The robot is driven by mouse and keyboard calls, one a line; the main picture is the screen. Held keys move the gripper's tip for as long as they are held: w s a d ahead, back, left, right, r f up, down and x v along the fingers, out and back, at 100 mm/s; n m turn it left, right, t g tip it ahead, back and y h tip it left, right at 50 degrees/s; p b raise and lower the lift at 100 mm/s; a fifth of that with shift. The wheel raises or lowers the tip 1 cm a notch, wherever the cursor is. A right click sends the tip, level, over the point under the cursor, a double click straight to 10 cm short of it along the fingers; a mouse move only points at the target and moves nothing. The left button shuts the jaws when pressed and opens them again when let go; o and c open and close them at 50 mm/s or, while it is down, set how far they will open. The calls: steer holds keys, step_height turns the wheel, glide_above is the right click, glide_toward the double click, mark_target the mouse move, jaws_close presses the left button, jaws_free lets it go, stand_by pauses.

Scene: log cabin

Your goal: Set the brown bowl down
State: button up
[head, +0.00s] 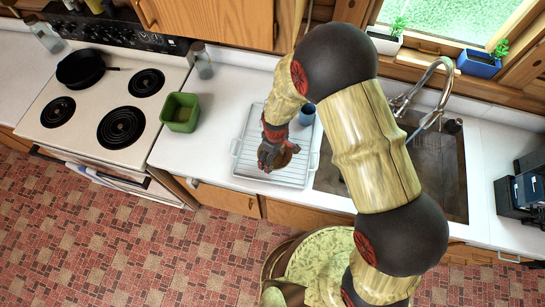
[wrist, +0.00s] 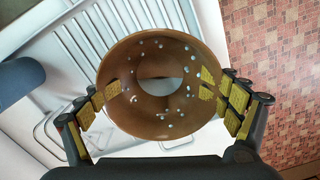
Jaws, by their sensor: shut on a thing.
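The brown bowl (wrist: 160,60) fills the middle of the wrist view, with pale spots and a pale centre. My gripper (wrist: 162,93) has a yellow-padded finger at each side of the bowl and is shut on it. In the head view my gripper (head: 268,155) points down with the bowl (head: 285,157) over the front part of a pale ribbed drainer tray (head: 245,152). The tray's ribs also show behind the bowl in the wrist view (wrist: 85,25). I cannot tell how much gap lies between bowl and tray.
A blue cup (head: 307,115) stands at the tray's back right. The sink (head: 440,160) with its tap is to the right. A green square container (head: 180,112) stands to the left, near the stove (head: 100,110) with a black pan (head: 80,69).

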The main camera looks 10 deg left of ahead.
steer(key=shift+w+a+f, duration=0.4)
steer(key=shift+a+f, duration=0.05)
steer(key=shift+f, duration=0.25)
step_height(320, 180, down, 3)
steer(key=shift+w+a+f+p, duration=0.1)
steer(key=shift+p, duration=0.5)
steer(key=shift+f, duration=0.1)
steer(key=shift+f, duration=0.2)
steer(key=o, duration=1.3)
steer(key=shift+r, duration=0.1)
steer(key=shift+o, duration=0.2)
